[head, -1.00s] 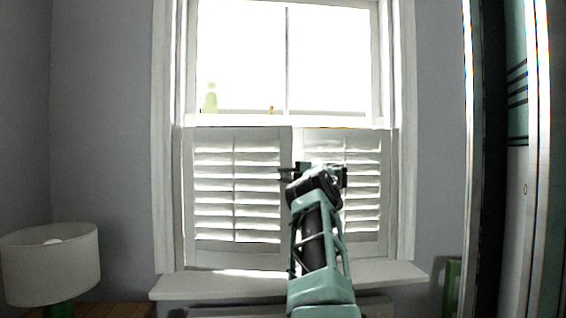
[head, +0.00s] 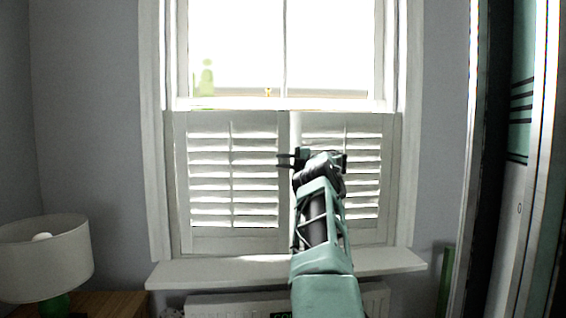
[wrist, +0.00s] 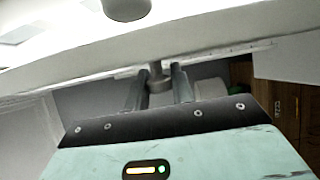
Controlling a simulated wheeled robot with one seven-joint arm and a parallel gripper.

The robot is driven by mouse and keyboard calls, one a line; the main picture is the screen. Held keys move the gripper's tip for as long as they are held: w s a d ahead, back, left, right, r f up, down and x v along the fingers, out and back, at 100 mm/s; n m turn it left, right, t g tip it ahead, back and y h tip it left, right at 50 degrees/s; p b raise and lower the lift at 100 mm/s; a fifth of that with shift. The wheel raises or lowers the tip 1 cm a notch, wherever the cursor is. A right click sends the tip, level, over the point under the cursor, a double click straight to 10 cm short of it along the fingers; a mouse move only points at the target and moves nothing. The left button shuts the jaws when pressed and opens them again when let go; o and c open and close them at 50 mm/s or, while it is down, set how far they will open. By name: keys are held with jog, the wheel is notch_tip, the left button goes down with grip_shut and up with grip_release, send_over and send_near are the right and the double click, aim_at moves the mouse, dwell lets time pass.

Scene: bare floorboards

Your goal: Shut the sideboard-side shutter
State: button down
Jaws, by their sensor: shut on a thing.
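The left shutter (head: 182,185) is a white louvred panel on the side of the wooden sideboard top. It looks flat or nearly flat across the lower window; I cannot tell whether it is fully closed. The right shutter (head: 391,180) stands beside it, partly hidden by my arm. My gripper (head: 284,161) is at the left shutter's inner edge. In the wrist view my gripper (wrist: 160,85) has its fingers shut on a small grey knob (wrist: 156,78) below a white edge. The knob is not clear in the head view.
A white sill (head: 220,273) juts out below the shutters, with a radiator (head: 235,302) under it. A lamp (head: 45,258) stands on the wooden top (head: 115,304) at lower left. A tall dark and teal unit (head: 520,130) bounds the right side. A green bottle-like shape (head: 206,80) shows at the window.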

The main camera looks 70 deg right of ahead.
jog(key=shift+s, duration=0.15)
jog(key=c, duration=1.3)
grip_release()
jog(key=shift+o, duration=0.2)
jog(key=s+b, duration=0.4)
jog(key=s, duration=1.3)
jog(key=shift+s+d, duration=0.15)
jog(key=shift+s, duration=0.1)
